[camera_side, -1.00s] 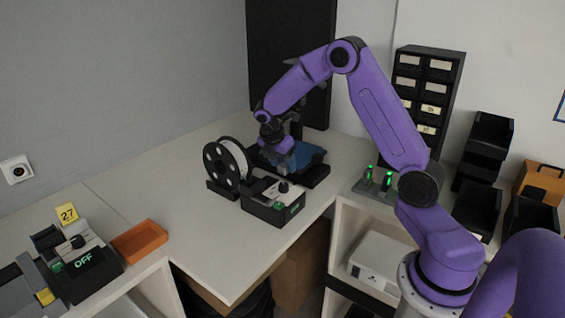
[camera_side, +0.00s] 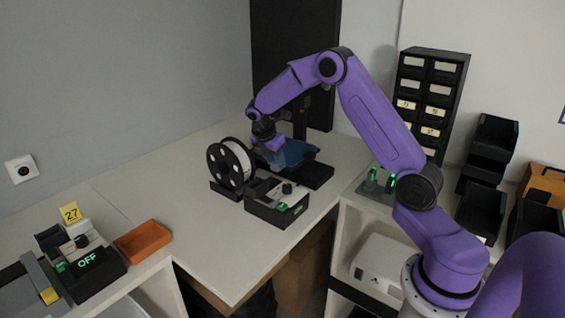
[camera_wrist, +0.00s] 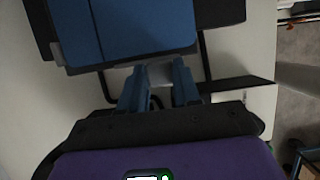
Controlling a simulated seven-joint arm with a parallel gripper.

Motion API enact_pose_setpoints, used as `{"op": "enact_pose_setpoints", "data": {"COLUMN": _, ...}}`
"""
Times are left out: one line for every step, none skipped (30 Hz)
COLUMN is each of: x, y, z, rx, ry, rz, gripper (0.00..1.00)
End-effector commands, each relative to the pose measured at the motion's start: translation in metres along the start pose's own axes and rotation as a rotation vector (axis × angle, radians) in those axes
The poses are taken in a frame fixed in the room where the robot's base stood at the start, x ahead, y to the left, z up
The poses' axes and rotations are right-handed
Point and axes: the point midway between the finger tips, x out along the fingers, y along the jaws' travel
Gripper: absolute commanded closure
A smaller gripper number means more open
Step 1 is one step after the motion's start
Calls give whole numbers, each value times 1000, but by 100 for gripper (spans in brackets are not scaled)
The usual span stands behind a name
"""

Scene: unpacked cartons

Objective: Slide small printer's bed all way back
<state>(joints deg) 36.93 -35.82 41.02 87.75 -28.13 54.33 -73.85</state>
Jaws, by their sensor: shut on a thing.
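The small printer has a black base (camera_side: 317,176) and a dark upright frame. Its blue bed (camera_side: 296,153) sits on the base and overhangs it toward the left in the side view. My gripper (camera_side: 272,148) is at the bed's left edge. In the wrist view, the bed (camera_wrist: 130,25) fills the top, and my two blue fingers (camera_wrist: 158,82) close on a small grey tab (camera_wrist: 158,73) at its near edge. The arm partly hides the printer in the side view.
A filament spool (camera_side: 241,165) stands close beside my gripper. A black control box (camera_side: 265,212) is in front. Another device reading OFF (camera_side: 95,258) and an orange tray (camera_side: 142,241) are at the left. The white table is clear between them.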

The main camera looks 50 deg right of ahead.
Motion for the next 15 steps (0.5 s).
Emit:
{"op": "enact_pose_setpoints", "data": {"x": -1, "y": 5, "z": 0, "rx": 1, "ry": 0, "rz": 5, "gripper": 100}}
{"op": "enact_pose_setpoints", "data": {"x": -1, "y": 6, "z": 0, "rx": 1, "ry": 0, "rz": 5, "gripper": 100}}
{"op": "enact_pose_setpoints", "data": {"x": -1, "y": 7, "z": 0, "rx": 1, "ry": 0, "rz": 5, "gripper": 100}}
{"op": "enact_pose_setpoints", "data": {"x": -1, "y": 7, "z": 0, "rx": 1, "ry": 0, "rz": 5, "gripper": 100}}
{"op": "enact_pose_setpoints", "data": {"x": -1, "y": 7, "z": 0, "rx": 0, "ry": 0, "rz": 5, "gripper": 100}}
{"op": "enact_pose_setpoints", "data": {"x": -1, "y": 7, "z": 1, "rx": 0, "ry": 0, "rz": 5, "gripper": 100}}
{"op": "enact_pose_setpoints", "data": {"x": -1, "y": 7, "z": 1, "rx": 0, "ry": 0, "rz": 6, "gripper": 100}}
{"op": "enact_pose_setpoints", "data": {"x": -1, "y": 7, "z": 1, "rx": 0, "ry": 0, "rz": 6, "gripper": 100}}
{"op": "enact_pose_setpoints", "data": {"x": -1, "y": 7, "z": 1, "rx": 0, "ry": 0, "rz": 6, "gripper": 100}}
{"op": "enact_pose_setpoints", "data": {"x": -1, "y": 7, "z": 1, "rx": 0, "ry": 0, "rz": 6, "gripper": 100}}
{"op": "enact_pose_setpoints", "data": {"x": -1, "y": 7, "z": 1, "rx": 0, "ry": 0, "rz": 6, "gripper": 100}}
{"op": "enact_pose_setpoints", "data": {"x": -2, "y": 7, "z": 1, "rx": 0, "ry": 0, "rz": 6, "gripper": 65}}
{"op": "enact_pose_setpoints", "data": {"x": -1, "y": 7, "z": 1, "rx": 0, "ry": 0, "rz": 6, "gripper": 55}}
{"op": "enact_pose_setpoints", "data": {"x": -1, "y": 7, "z": 1, "rx": 0, "ry": 0, "rz": 6, "gripper": 45}}
{"op": "enact_pose_setpoints", "data": {"x": -1, "y": 7, "z": 0, "rx": 0, "ry": 0, "rz": 5, "gripper": 43}}
